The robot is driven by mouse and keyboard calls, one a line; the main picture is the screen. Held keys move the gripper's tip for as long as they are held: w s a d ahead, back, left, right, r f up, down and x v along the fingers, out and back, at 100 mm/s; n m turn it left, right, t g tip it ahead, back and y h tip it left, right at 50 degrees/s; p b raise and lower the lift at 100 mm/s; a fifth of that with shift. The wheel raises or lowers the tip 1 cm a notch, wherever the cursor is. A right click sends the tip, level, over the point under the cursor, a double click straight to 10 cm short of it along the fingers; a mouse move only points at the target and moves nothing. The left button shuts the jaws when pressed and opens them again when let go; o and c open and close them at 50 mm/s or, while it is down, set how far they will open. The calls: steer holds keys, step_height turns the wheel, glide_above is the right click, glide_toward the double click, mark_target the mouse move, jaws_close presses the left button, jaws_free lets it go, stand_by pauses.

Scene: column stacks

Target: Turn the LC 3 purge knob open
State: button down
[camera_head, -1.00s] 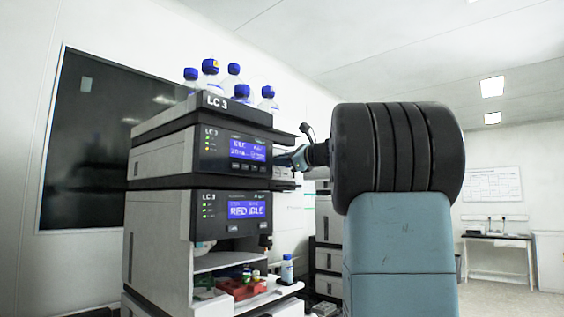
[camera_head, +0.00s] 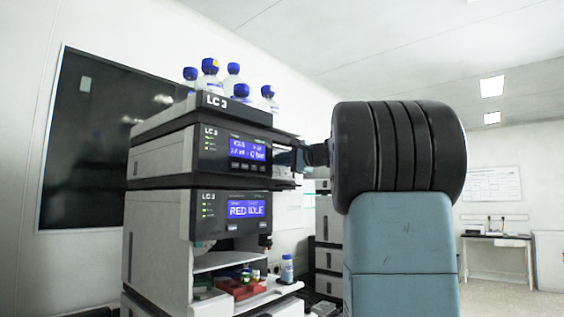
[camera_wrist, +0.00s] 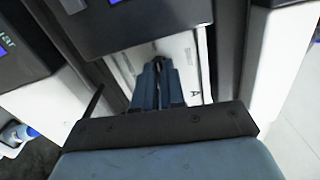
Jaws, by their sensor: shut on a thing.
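The LC 3 stack (camera_head: 160,157) stands left of centre, its upper module's blue display (camera_head: 248,149) lit. My gripper (camera_head: 284,157) reaches in from the right to the upper module's right side. In the wrist view my gripper (camera_wrist: 158,66) has its two blue fingers close together, pointing at a pale panel with a black letter A. The fingers are shut on a small dark thing at their tips, which looks like the purge knob (camera_wrist: 158,58). Most of the knob is hidden by the fingers, and its turned angle cannot be told.
Blue-capped bottles (camera_head: 232,79) stand on top of the stack. A red rack (camera_head: 243,288) and a small bottle (camera_head: 287,269) sit on the open shelf below. Other instrument modules (camera_head: 328,259) stand behind, near my arm.

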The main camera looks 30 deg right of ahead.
steer(key=shift+w+a+f+n, duration=0.1)
steer(key=shift+f+n, duration=0.25)
steer(key=shift+n, duration=0.25)
steer(key=c, duration=1.3)
jaws_free()
steer(key=shift+r, duration=0.1)
steer(key=shift+o, duration=0.4)
steer(key=shift+r, duration=0.1)
steer(key=v, duration=1.4)
steer(key=shift+w, duration=0.1)
